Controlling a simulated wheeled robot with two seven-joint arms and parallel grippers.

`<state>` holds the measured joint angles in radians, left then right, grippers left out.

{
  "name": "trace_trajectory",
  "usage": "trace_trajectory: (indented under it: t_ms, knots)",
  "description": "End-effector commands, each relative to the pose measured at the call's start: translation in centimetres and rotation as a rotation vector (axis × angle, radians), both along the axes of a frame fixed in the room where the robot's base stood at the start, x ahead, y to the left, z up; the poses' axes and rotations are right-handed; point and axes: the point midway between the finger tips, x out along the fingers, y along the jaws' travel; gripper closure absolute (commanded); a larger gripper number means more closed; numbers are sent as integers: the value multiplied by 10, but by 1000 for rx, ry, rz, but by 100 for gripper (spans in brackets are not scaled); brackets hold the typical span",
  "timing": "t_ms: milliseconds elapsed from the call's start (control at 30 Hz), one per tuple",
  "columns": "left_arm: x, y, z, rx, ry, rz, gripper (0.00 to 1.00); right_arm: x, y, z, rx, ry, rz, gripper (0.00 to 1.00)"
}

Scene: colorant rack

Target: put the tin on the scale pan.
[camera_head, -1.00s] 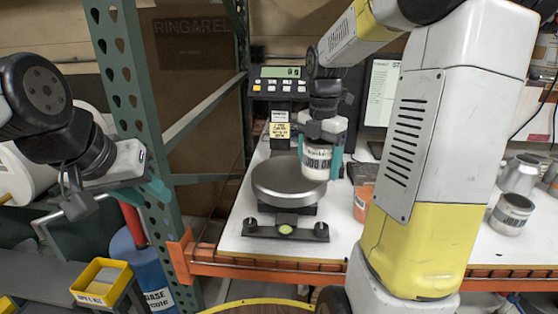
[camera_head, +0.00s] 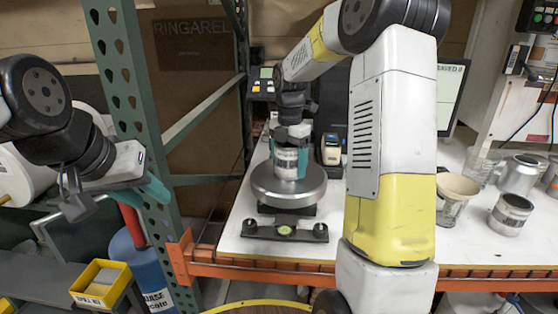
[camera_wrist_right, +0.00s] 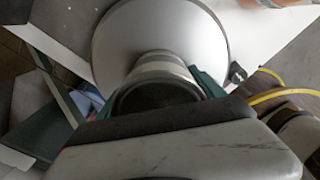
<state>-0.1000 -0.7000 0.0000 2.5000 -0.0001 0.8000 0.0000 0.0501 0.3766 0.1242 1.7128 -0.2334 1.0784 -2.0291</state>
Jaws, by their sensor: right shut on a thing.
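The tin (camera_head: 287,163), a pale can with a dark-lettered label, is held upright by my right gripper (camera_head: 291,148). Its teal fingers are shut on the tin's sides. The tin is over the middle of the round grey scale pan (camera_head: 262,192); I cannot tell whether its base touches. In the right wrist view the tin (camera_wrist_right: 160,66) stands out against the pan (camera_wrist_right: 120,45), between the fingers. My left gripper (camera_head: 100,206) is at the far left, its teal fingers wide apart and empty.
The scale's display (camera_head: 265,73) stands behind the pan, partly hidden by my right arm. A bubble level (camera_head: 285,230) is in front.

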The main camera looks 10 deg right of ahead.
Motion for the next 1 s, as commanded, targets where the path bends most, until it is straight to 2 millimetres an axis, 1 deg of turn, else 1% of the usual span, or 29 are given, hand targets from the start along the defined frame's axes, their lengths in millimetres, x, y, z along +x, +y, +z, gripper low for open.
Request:
trace_trajectory:
  t_ms: [233, 267, 300, 367, 667, 767, 867, 1000]
  knots:
    - [0, 0, 0, 0, 0, 0, 64, 0, 0, -2, 0, 0, 0, 63]
    - [0, 0, 0, 0, 0, 0, 64, 0, 0, -2, 0, -1, 0, 19]
    - [0, 0, 0, 0, 0, 0, 64, 0, 0, -2, 0, -1, 0, 11]
    - [0, 0, 0, 0, 0, 0, 64, 0, 0, -2, 0, -1, 0, 1]
    - [0, 0, 0, 0, 0, 0, 64, 0, 0, -1, 0, -1, 0, 1]
    - [0, 0, 0, 0, 0, 0, 64, 1, 0, 4, 0, -3, -1, 1]
    - [0, 0, 0, 0, 0, 0, 64, 1, -1, 18, -1, -6, -1, 1]
    - [0, 0, 0, 0, 0, 0, 64, 2, -1, 48, 0, -8, -1, 1]
